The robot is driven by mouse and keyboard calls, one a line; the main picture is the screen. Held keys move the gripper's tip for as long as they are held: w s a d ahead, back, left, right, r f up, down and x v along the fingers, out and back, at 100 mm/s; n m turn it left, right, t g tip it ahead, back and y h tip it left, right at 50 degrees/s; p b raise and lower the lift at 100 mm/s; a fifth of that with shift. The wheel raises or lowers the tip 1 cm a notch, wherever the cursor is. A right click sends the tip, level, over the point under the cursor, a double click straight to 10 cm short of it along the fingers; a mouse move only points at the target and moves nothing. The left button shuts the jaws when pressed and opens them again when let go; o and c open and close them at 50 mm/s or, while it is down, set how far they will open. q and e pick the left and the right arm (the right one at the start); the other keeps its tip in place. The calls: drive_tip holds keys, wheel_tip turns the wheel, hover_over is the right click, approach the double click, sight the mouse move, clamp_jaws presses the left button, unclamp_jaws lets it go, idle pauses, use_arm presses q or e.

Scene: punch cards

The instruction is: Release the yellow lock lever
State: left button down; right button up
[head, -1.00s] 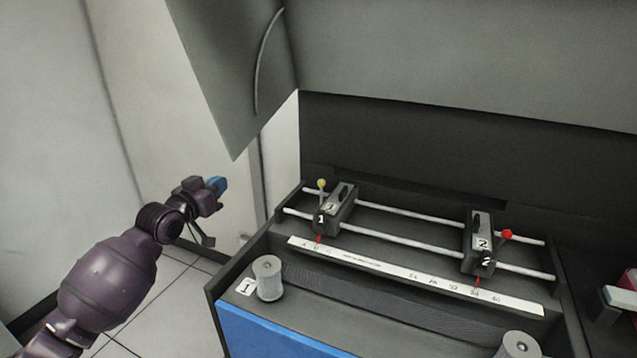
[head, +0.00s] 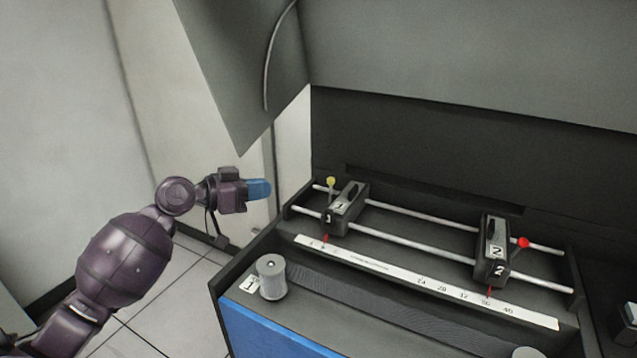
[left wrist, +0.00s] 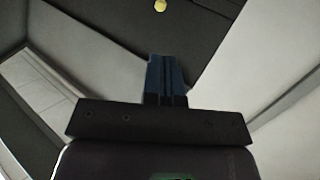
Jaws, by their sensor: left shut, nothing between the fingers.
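The yellow lock lever (head: 331,182) is a thin stem with a yellow ball knob. It stands upright at the left side of the dark block marked 1 (head: 345,206), which sits on two metal rods. The yellow knob also shows at the top of the left wrist view (left wrist: 160,5), beyond my fingertips. My left gripper (head: 268,188) has blue fingers, shut and empty. It is to the left of the lever, apart from it, and points right toward it. In the left wrist view its fingers (left wrist: 165,60) lie together. My right gripper is not in view.
A second block marked 2 (head: 491,250) with a red-knobbed lever (head: 523,242) is on the same rods (head: 420,212). A white scale strip (head: 400,272) and a grey spool knob (head: 271,277) lie in front. A grey panel (head: 240,70) hangs above my left gripper.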

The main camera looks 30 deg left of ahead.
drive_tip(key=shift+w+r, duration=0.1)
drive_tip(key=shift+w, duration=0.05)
use_arm(q)
drive_tip(key=p, duration=0.3)
approach(330, 192)
drive_tip(key=w+d+r, duration=0.2)
drive_tip(key=w+d, duration=0.1)
drive_tip(key=w, duration=0.3)
drive_tip(key=shift+f, duration=0.25)
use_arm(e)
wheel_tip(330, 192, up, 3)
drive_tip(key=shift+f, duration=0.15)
use_arm(q)
drive_tip(key=shift+b, duration=0.3)
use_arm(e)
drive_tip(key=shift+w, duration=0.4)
